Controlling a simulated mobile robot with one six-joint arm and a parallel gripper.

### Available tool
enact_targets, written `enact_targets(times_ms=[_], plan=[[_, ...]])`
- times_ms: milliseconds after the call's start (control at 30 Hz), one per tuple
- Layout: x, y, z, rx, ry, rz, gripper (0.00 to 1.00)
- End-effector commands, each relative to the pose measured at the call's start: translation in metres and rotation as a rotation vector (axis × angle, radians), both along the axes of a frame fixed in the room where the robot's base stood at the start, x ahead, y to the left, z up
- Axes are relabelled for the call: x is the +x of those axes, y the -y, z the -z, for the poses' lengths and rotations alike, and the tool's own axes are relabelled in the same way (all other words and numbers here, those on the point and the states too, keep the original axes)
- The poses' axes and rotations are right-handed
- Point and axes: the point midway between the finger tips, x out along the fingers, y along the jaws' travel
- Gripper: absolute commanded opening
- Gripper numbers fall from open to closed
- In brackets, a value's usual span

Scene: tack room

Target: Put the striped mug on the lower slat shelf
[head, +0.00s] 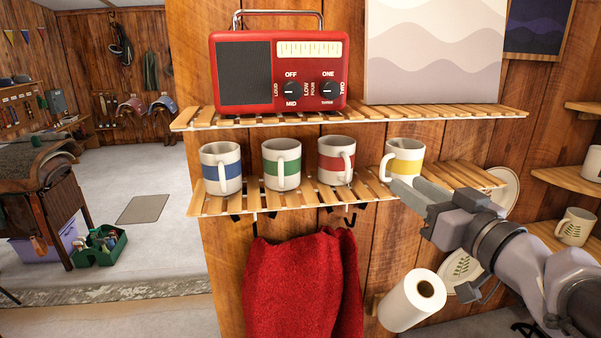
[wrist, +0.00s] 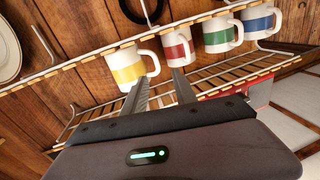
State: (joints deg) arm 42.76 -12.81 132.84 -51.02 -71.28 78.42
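The mug with a yellow stripe (head: 406,163) stands upright at the right of a row of striped mugs on the lower slat shelf (head: 465,176), its handle to the left. It also shows upside down in the wrist view (wrist: 126,68). My gripper (head: 408,184) is in front of that mug, low by its handle side. In the wrist view the fingers (wrist: 165,74) are apart with nothing held between them, the tips close to the handle; I cannot tell if they touch. Mugs with red (head: 332,162), green (head: 281,166) and blue (head: 220,170) stripes stand left of it.
A red radio (head: 279,75) and a wave picture (head: 434,50) stand on the upper slat shelf (head: 375,115). A red cloth (head: 303,285) hangs below the lower shelf, beside a paper roll (head: 411,300). Right side shelves hold a leaf mug (head: 575,227). Bare slats lie right of the yellow-striped mug.

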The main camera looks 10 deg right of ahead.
Motion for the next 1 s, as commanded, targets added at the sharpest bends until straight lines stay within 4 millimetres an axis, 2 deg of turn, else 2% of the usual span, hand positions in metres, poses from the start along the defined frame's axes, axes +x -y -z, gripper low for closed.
enact_targets(times_ms=[133,233,267,333,367,433,467,500,600,700,733,1000], plan=[[-0.004,0.006,-0.007,0.0,0.013,0.072,0.34],[-0.003,0.02,-0.012,0.027,-0.003,0.296,0.34],[-0.008,0.024,-0.007,0.046,-0.038,0.374,0.34],[-0.029,0.021,0.027,0.107,-0.194,0.515,0.34],[-0.042,0.012,0.048,0.136,-0.286,0.547,0.34],[-0.078,-0.022,0.099,0.197,-0.526,0.548,0.34],[-0.095,-0.042,0.12,0.219,-0.631,0.523,0.34],[-0.117,-0.069,0.143,0.242,-0.757,0.471,0.34],[-0.164,-0.124,0.175,0.274,-0.979,0.334,0.34],[-0.19,-0.152,0.186,0.287,-1.085,0.248,0.34],[-0.193,-0.156,0.187,0.289,-1.1,0.236,0.34],[-0.196,-0.158,0.189,0.291,-1.111,0.229,0.34]])
